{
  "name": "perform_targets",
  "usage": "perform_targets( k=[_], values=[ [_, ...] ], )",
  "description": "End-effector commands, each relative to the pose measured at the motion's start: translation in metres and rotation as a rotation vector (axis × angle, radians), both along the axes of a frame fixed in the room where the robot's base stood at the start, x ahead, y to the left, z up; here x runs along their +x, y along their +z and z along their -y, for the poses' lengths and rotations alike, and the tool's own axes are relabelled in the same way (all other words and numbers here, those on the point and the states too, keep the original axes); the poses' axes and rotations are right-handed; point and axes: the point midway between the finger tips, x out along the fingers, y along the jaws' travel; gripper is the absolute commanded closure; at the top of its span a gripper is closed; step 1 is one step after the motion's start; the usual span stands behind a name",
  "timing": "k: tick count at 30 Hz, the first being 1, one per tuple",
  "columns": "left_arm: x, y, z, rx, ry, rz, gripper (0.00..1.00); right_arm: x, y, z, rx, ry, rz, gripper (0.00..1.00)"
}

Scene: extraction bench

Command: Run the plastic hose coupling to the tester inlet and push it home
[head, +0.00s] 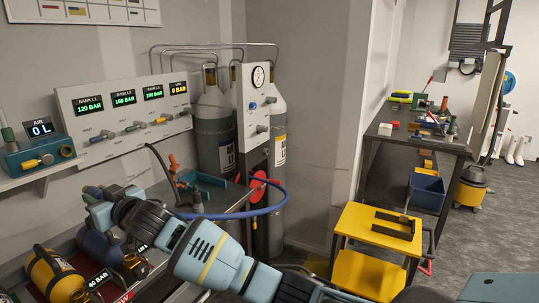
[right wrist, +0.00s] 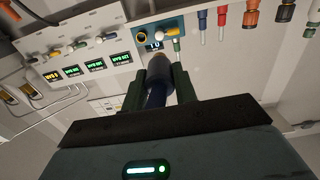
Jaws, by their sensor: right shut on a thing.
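The tester is a teal block with a 0 L display (head: 39,128) on the wall shelf at the left. Its yellow-ringed round port (head: 67,152) faces out; I cannot tell for sure that it is the inlet. In the right wrist view, which is upside down, the ring shows on the tester (right wrist: 142,38). My right gripper (head: 98,193) is shut on the hose coupling, a dark grey cylinder (right wrist: 159,70) whose tip points towards the tester. The coupling seems apart from the port and off to one side of it. My left gripper is not in view.
A bank panel (head: 120,112) with several displays and valves stands right of the tester. A blue hose (head: 272,207) loops past the bench. Gas bottles (head: 213,125) stand behind. Several coloured fittings (right wrist: 222,18) hang beside the tester.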

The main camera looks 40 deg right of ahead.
Motion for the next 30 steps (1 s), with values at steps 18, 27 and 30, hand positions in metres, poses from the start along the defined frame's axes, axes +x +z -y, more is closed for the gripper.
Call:
perform_targets(
  k=[18,27,30],
  values=[
    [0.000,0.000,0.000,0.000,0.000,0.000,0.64,0.013,0.010,0.028,0.000,0.000,0.001,1.00],
    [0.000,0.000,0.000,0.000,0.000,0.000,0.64,0.017,0.014,0.037,0.000,-0.001,0.002,1.00],
    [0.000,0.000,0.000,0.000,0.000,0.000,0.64,0.020,0.016,0.045,-0.001,-0.001,0.001,1.00]
  ],
)
